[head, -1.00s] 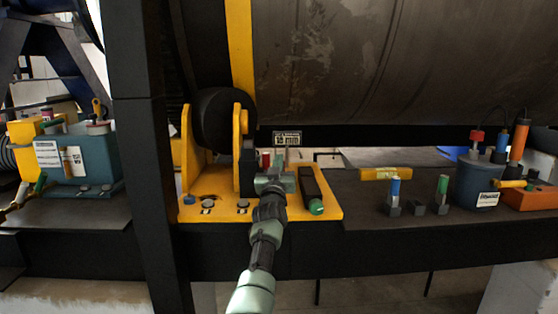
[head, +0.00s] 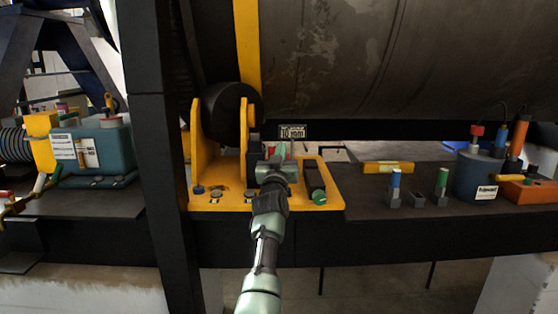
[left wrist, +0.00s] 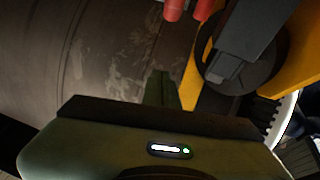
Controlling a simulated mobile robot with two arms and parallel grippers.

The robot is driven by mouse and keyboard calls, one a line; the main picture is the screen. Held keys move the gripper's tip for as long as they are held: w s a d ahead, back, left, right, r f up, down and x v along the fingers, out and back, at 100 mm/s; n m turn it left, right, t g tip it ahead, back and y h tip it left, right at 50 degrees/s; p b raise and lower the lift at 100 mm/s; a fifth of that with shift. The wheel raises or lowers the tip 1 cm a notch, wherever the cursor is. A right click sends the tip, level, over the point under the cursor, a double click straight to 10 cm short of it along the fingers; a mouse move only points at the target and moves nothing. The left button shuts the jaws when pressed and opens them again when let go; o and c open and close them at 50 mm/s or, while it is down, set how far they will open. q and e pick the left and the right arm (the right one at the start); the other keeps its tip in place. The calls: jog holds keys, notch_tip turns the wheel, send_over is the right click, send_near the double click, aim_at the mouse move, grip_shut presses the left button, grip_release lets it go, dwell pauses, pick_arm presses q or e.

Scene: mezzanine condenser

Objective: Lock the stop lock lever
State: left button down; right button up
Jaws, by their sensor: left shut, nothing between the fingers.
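My left gripper (head: 279,157) is over the yellow bracket base (head: 225,202), beside a dark upright block. Its fingers (left wrist: 162,88) are together and empty in the left wrist view. Red pieces (head: 271,150) show just behind the gripper, and two red rounded ends (left wrist: 173,9) hang apart from the fingers at the top of the left wrist view. A dark bar with a green end (head: 319,197) lies on the base to the right of the gripper. I cannot tell for sure which part is the stop lock lever. My right gripper is out of view.
A black roller (head: 231,111) sits in the yellow bracket under the large drum (head: 370,60). A black post (head: 152,130) stands at left. A yellow level (head: 388,167), small colored-handled tools and a blue-grey container (head: 474,178) stand on the shelf at right.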

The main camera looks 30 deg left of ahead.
pick_arm(q)
jog(key=b+v, duration=0.1)
jog(key=v, duration=0.2)
jog(key=r+b+v, duration=0.1)
jog(key=v, duration=0.1)
jog(key=shift+s+d, duration=0.1)
jog(key=shift+s, duration=0.45)
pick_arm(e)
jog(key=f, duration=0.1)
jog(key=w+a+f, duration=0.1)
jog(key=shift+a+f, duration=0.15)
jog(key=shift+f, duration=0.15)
